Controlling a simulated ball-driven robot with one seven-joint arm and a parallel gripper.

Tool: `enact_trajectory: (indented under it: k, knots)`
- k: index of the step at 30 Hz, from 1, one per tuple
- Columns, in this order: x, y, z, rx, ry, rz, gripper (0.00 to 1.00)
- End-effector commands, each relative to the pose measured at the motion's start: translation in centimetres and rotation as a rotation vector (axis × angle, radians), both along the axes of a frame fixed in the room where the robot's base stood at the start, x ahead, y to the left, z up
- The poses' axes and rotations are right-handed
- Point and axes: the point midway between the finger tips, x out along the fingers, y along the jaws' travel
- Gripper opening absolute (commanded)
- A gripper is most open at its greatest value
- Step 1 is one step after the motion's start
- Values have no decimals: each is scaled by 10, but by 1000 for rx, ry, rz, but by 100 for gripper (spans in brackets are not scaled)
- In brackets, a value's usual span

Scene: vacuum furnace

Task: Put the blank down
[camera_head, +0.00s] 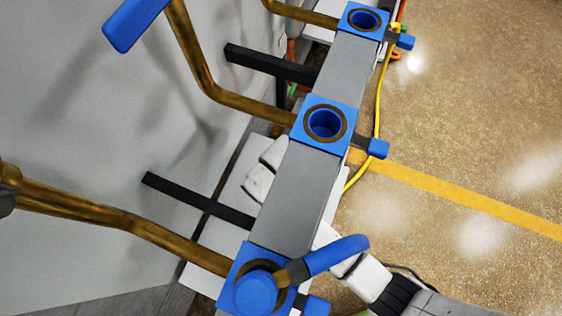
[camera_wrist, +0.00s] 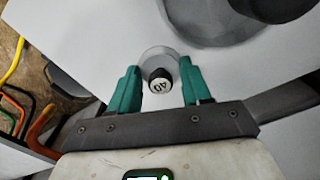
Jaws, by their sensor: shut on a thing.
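In the wrist view my gripper (camera_wrist: 160,68) has two teal fingers, shut on the blank. The blank (camera_wrist: 158,86) looks like a pale grey round disc with a short dark knob, whose white top bears a mark that reads like 40. The fingertips sit on either side of the disc. Below it is a flat white surface (camera_wrist: 95,40); I cannot tell whether the blank touches it. I cannot make out my gripper or the blank in the head view.
A larger grey round shape (camera_wrist: 205,25) with a dark part lies beyond the blank. In the head view a grey beam (camera_head: 300,185) carries blue blocks (camera_head: 343,112) with round openings, brass-coloured pipes (camera_head: 200,75) and blue handles. A yellow cable (camera_head: 377,115) runs alongside; open floor (camera_head: 460,100) lies right.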

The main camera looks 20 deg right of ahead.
Motion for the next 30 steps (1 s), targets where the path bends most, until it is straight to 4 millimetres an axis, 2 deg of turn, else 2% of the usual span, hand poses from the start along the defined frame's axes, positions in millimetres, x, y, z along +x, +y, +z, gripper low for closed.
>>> enact_trajectory:
  k: [5,9,12,23,24,30]
  knots:
    - [-8,10,0,-1,0,4,15]
    - [-7,8,-26,-2,1,1,15]
    - [-6,8,-35,-1,0,1,15]
    - [-6,8,-38,-1,0,0,15]
    - [-6,8,-38,-1,0,0,49]
    - [-6,8,-38,-1,0,0,68]
